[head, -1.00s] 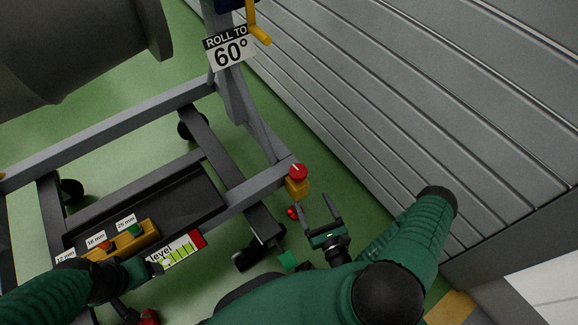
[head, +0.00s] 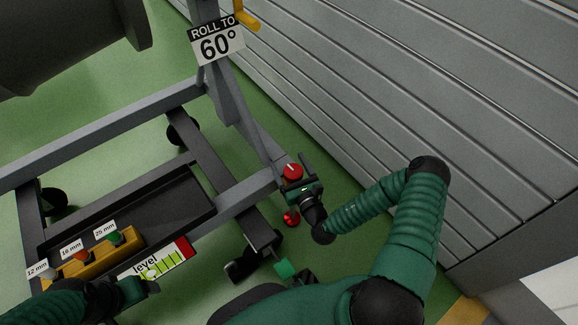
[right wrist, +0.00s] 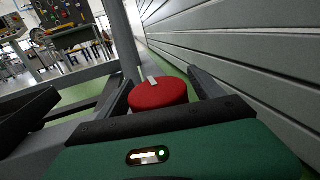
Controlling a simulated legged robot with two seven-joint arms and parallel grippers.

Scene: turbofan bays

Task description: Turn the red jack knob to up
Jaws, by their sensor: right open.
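The red jack knob (head: 292,172) sits at the corner end of the grey frame, with a pale pointer mark on its top. In the right wrist view the knob (right wrist: 158,94) lies between the two fingers, with visible room on its right side. My right gripper (head: 294,167) is open around the knob; whether a finger touches it I cannot tell. The same gripper (right wrist: 160,92) fills the lower part of the wrist view. My left arm comes in at the lower left of the head view; its gripper (head: 150,284) is near the level label, its fingers unclear.
A level label (head: 160,258) and a yellow block with several coloured plugs (head: 95,256) are on the cart at lower left. A "ROLL TO 60°" sign (head: 216,42) hangs on the post. A grey slatted wall (head: 400,100) stands close on the right.

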